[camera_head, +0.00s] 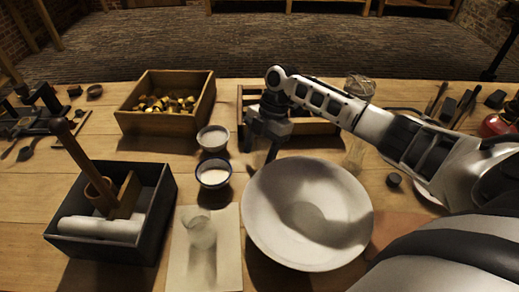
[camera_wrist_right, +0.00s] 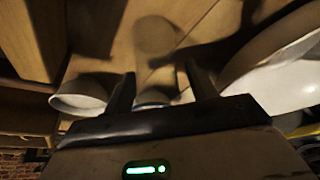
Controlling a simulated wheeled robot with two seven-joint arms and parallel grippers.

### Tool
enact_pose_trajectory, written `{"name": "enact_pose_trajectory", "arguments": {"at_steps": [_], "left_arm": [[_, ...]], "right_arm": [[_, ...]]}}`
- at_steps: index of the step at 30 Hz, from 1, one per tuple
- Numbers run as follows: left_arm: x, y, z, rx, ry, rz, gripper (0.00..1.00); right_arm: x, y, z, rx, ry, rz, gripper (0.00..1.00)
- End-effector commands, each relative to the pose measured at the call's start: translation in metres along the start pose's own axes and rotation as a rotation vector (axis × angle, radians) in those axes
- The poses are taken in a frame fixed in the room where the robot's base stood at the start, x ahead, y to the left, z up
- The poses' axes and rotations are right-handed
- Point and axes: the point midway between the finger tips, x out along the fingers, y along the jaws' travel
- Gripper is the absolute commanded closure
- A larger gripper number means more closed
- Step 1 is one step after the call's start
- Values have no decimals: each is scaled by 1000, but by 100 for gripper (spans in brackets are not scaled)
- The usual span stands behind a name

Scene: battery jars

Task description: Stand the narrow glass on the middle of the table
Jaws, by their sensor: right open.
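A narrow clear glass (camera_head: 200,230) seems to stand upright on a pale sheet (camera_head: 225,275) at the front, left of the large white bowl (camera_head: 268,225). Another clear vessel (camera_head: 355,155) is partly hidden behind my right arm, so its shape is hard to tell. My right gripper (camera_head: 261,150) is open and empty, pointing down behind the large bowl and right of two small bowls, away from the glass. Its spread fingers also show in the right wrist view (camera_wrist_right: 161,88). My left gripper is out of view.
Two small bowls (camera_head: 213,138) (camera_head: 213,182) stand near the table's middle. A wooden crate (camera_head: 160,123) stands at the back left and a black box (camera_head: 160,215) at the front left. A wooden tray (camera_head: 315,129) lies behind my gripper.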

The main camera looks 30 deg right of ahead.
Motion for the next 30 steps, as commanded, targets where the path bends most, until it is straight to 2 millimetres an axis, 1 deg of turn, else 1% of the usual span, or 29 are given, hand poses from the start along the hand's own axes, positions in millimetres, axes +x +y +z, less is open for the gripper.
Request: {"name": "enact_pose_trajectory", "arguments": {"at_steps": [5, 8, 15, 18, 21, 25, 30], "left_arm": [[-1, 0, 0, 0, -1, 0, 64], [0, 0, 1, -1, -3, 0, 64], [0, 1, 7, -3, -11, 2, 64], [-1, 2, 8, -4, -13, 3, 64], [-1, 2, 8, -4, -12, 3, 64], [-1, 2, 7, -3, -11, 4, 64], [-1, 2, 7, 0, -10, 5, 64]], "right_arm": [[-9, 1, -1, 0, -1, 2, 43], [-26, 1, 0, 0, -2, 5, 43], [-78, 1, 0, 0, -1, 4, 43], [-96, 1, -1, 0, 0, 4, 43], [-110, 1, -1, 1, 0, 3, 43], [-121, 1, -1, 0, 1, 2, 43], [-123, 0, -1, 0, 1, 0, 43]]}}
